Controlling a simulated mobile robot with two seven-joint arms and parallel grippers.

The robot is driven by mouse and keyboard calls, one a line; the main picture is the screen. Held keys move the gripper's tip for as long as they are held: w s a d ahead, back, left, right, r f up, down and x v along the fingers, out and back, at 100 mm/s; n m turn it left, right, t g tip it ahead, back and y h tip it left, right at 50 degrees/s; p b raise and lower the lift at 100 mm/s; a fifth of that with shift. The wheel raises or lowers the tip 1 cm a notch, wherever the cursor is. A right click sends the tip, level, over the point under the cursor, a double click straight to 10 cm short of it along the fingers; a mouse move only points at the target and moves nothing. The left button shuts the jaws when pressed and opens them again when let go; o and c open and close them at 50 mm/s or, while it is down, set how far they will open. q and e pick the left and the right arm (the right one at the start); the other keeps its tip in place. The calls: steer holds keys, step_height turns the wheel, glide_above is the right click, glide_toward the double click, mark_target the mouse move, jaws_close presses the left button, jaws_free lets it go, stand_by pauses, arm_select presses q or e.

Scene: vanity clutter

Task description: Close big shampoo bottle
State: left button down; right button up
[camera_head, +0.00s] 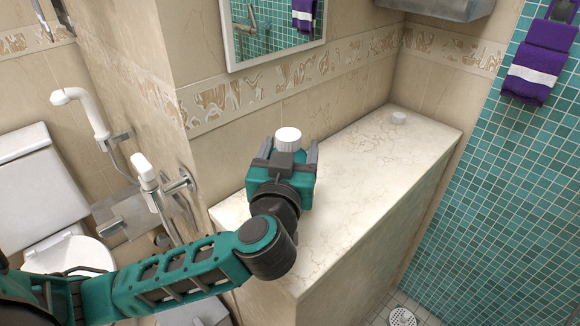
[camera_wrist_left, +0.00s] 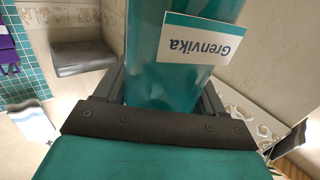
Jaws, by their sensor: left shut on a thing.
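The shampoo bottle (camera_wrist_left: 180,60) is teal with a white "Grenvika" label (camera_wrist_left: 205,40), upside down in the left wrist view. My left gripper (camera_head: 289,150) is shut on its body, one finger on each side, over the near left part of the counter. In the head view a round white top (camera_head: 288,136) shows above the gripper; most of the bottle is hidden behind the gripper. I cannot tell how firmly the white top sits. My right gripper is not in view.
The marble counter (camera_head: 350,185) is bare between the bottle and the far end. The tiled wall with a mirror (camera_head: 275,30) stands behind it. A hand shower (camera_head: 82,108) and toilet (camera_head: 30,170) are at the left. Purple towels (camera_head: 540,60) hang at the right.

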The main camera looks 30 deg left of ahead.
arm_select(q)
step_height(320, 180, down, 2)
steer(key=shift+f, duration=0.2)
steer(key=shift+f, duration=0.1)
steer(key=shift+c, duration=0.5)
jaws_free()
steer(key=shift+f, duration=0.1)
steer(key=shift+s+d, duration=0.1)
steer(key=shift+s, duration=0.15)
steer(key=v, duration=1.1)
steer(key=shift+s+r, duration=0.25)
